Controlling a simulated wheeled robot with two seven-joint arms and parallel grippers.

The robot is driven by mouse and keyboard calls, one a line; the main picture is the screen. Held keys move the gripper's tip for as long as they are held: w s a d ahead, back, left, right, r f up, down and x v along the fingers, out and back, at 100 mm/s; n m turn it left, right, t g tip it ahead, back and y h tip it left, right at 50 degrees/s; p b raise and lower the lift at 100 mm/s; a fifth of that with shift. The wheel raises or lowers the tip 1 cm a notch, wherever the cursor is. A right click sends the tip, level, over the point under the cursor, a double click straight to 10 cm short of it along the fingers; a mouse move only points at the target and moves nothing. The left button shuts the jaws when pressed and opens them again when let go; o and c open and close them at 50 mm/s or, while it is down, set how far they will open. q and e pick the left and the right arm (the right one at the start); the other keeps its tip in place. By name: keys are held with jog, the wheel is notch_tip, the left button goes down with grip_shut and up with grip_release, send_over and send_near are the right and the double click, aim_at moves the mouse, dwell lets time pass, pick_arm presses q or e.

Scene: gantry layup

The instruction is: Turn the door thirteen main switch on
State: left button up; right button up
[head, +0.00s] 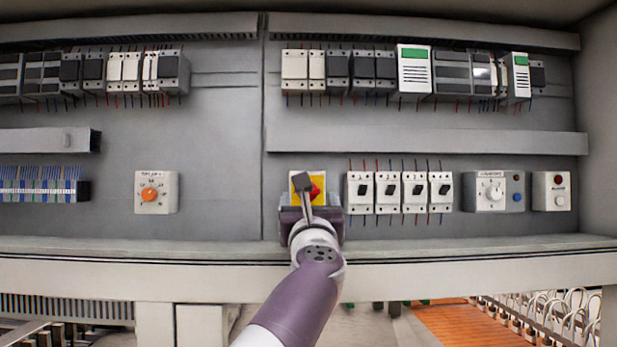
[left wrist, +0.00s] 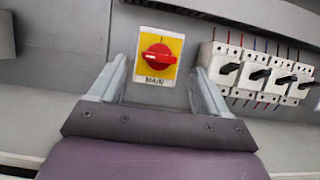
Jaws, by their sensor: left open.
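The main switch is a red rotary knob (left wrist: 158,57) on a yellow plate (left wrist: 151,72) marked MAIN. In the left wrist view the knob's handle lies roughly sideways, with a pale mark at its left end. In the head view the yellow plate (head: 319,183) is partly hidden behind my left gripper (head: 302,184). In the left wrist view my left gripper (left wrist: 157,82) is open, its two fingers on either side of the plate, and nothing is between them but the view of the switch. I cannot tell the exact gap to the knob. My right gripper is not in view.
Several white breakers (head: 400,192) with black levers stand right of the switch. Farther right are a dial box (head: 489,191) and a button box (head: 551,191). An orange dial (head: 150,194) is to the left. A ledge (head: 450,249) runs below; a grey duct (head: 430,142) runs above.

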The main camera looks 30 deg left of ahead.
aim_at(309, 194)
pick_arm(q)
jog(key=x, duration=0.1)
jog(key=p+x, duration=0.1)
jog(key=x, duration=0.2)
jog(key=shift+w+a+f, duration=0.15)
jog(key=shift+w+f, duration=0.05)
jog(key=shift+f, duration=0.15)
jog(key=shift+w+a+p, duration=0.1)
jog(key=shift+w+p, duration=0.05)
jog(key=shift+p, duration=0.15)
jog(key=shift+s+d+r, duration=0.25)
jog(key=shift+s+d, duration=0.05)
jog(key=shift+s, duration=0.2)
jog(key=shift+w+a+f, duration=0.1)
jog(key=shift+w+f, duration=0.05)
jog(key=shift+w, duration=0.1)
jog(key=c, duration=1)
jog(key=shift+c, duration=0.2)
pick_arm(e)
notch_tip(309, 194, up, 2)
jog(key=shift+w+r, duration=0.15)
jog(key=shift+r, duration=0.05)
